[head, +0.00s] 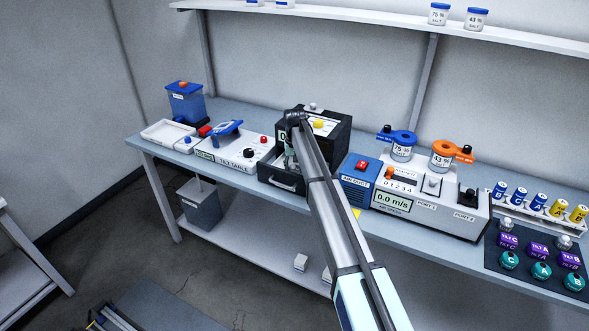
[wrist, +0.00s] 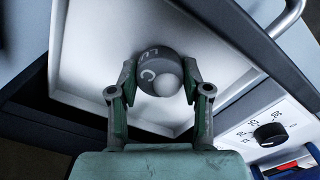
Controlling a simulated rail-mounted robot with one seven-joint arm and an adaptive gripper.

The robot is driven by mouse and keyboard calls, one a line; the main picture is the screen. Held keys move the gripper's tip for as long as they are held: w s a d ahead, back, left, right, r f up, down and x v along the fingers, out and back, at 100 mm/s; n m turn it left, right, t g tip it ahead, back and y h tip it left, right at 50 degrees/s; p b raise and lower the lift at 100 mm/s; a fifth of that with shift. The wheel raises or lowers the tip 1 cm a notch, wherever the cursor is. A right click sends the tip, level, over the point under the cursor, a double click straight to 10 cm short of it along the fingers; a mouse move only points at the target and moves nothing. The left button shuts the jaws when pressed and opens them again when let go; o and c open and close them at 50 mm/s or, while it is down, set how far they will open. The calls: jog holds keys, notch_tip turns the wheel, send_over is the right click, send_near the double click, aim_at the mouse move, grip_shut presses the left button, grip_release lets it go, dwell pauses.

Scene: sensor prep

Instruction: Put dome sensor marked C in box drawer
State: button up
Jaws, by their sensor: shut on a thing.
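The grey dome sensor (wrist: 150,60), with a C and part of other lettering on it and a paler dome, is between my gripper's fingers in the wrist view. My gripper (wrist: 160,80) is shut on its sides. Both are over the white inside of the open box drawer (wrist: 95,45). I cannot tell whether the sensor touches the drawer floor. In the head view the drawer (head: 281,181) stands pulled out from the black box (head: 338,140), with my gripper (head: 289,158) over it. The sensor cannot be made out there.
The tilt table unit (head: 237,158) stands left of the drawer, and the blue air unit (head: 361,185) stands right of it. A dark mat (head: 492,255) with several sensors is at far right. The drawer handle (wrist: 291,18) sticks out.

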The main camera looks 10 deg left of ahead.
aim_at(295, 167)
jog(key=shift+f, duration=0.6)
jog(key=o, duration=1.2)
jog(key=shift+f, duration=0.1)
jog(key=shift+c, duration=0.2)
notch_tip(295, 167, up, 12)
jog(key=b, duration=0.4)
